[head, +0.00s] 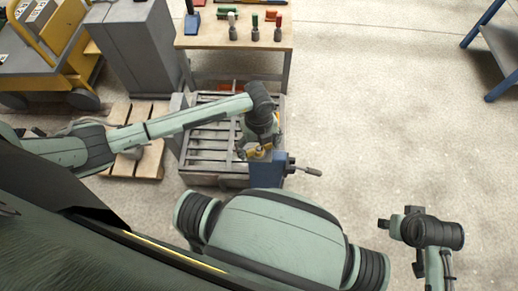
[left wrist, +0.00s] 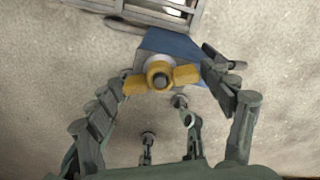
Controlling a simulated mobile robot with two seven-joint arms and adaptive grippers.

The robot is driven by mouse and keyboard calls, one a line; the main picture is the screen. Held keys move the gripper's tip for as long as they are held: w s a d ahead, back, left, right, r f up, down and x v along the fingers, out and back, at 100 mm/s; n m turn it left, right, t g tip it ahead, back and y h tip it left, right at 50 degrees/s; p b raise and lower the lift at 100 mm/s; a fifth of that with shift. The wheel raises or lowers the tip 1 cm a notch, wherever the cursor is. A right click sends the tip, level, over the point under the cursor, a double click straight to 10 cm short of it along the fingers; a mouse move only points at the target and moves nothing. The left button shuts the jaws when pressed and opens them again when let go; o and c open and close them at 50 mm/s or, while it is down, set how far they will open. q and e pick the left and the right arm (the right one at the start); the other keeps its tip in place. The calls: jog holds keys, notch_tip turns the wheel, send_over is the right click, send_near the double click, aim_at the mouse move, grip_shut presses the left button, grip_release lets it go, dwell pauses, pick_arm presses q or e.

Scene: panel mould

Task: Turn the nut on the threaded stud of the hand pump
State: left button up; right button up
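The hand pump is a blue block (head: 262,174) with a dark handle, at the front right corner of a grey slatted frame. A yellow two-winged nut (left wrist: 160,77) sits around its dark round stud (left wrist: 160,81), in the middle of the left wrist view; in the head view the nut (head: 259,152) is partly hidden. My left gripper (left wrist: 164,72) straddles the nut, one finger at each wing end, with no clear gap visible. My right gripper (head: 395,223) is far to the right, away from the pump; its fingers are too small to read.
The grey slatted frame (head: 205,180) stands under my left arm. A workbench (head: 265,32) with bottles and small items is behind it. A wooden pallet (head: 150,163), grey cabinet (head: 135,45) and yellow cart (head: 60,30) are at left. The floor at right is mostly clear.

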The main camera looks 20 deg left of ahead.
aim_at(259, 149)
pick_arm(q)
jog(key=shift+o, duration=0.9)
jog(key=shift+r, duration=0.1)
notch_tip(259, 149, up, 12)
jog(key=shift+c, duration=0.3)
